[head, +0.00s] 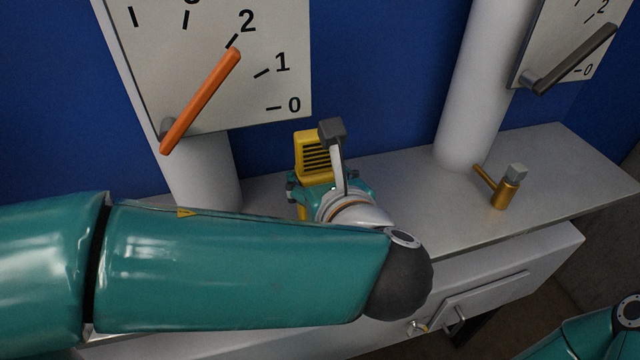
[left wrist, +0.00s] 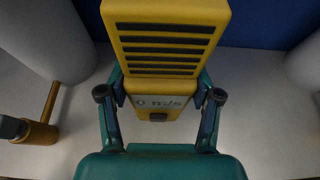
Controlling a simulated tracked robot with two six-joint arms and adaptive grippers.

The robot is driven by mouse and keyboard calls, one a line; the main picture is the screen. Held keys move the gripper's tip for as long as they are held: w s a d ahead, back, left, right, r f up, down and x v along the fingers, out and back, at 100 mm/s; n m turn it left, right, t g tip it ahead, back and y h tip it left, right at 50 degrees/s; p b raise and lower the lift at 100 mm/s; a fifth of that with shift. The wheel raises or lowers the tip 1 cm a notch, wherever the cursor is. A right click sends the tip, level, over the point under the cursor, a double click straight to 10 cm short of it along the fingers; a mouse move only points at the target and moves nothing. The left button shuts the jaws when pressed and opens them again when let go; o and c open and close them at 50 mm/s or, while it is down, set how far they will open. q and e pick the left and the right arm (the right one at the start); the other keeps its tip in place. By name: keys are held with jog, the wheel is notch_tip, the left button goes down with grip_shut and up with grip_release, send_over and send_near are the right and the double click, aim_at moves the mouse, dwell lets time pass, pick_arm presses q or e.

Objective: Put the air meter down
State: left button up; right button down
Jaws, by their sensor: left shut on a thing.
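The air meter (head: 312,158) is yellow with a black slotted grille. In the left wrist view the air meter (left wrist: 168,40) is upright, and its small display reads 0 m/s. My left gripper (head: 303,190) is shut on it, with one finger on each side; the gripper also shows in the left wrist view (left wrist: 160,97). They are over the grey bench (head: 400,183), behind my left forearm. I cannot tell whether the meter's base touches the bench. My right gripper is out of view; only part of my right arm shows at the lower right.
A dial board (head: 225,60) with an orange pointer stands on a white post at left. A second dial board (head: 570,45) with a dark pointer is at right. A brass valve (head: 506,190) stands on the bench at right. The bench between is clear.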

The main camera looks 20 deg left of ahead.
pick_arm(q)
jog(key=shift+s+r, duration=0.1)
jog(key=shift+s, duration=0.05)
jog(key=o, duration=1.5)
jog(key=shift+c, duration=0.2)
jog(key=v, duration=1.2)
